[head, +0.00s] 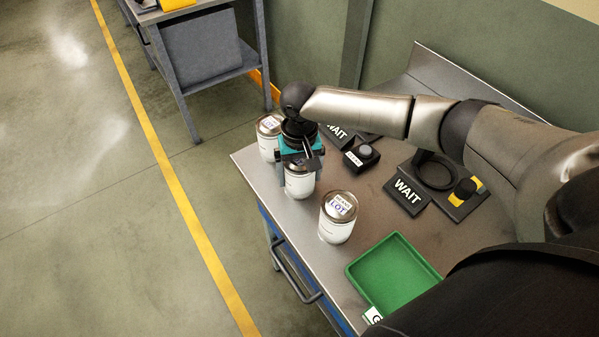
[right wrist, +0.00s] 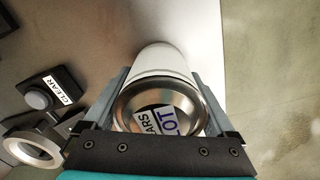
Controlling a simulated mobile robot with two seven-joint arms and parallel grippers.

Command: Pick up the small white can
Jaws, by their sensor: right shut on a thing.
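Three white cans with metal lids stand in a row at the table's left side in the head view: a rear can (head: 268,140), a middle can (head: 299,184) and a front can (head: 338,220). My right gripper (head: 300,165) points down, shut on the middle can near its top. In the right wrist view the held can (right wrist: 165,62) sits between both fingers, its lid label reading "...ARS LOT". I cannot tell whether its base touches the table. The front can looks larger, partly because it is nearer. My left gripper is not in view.
The metal table (head: 280,215) also holds a green tray (head: 398,278), black "WAIT" signs (head: 405,196), a button box (head: 362,158) and a black ring fixture (head: 436,172). The rear and front cans stand close to the gripper. Open floor lies left of the table.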

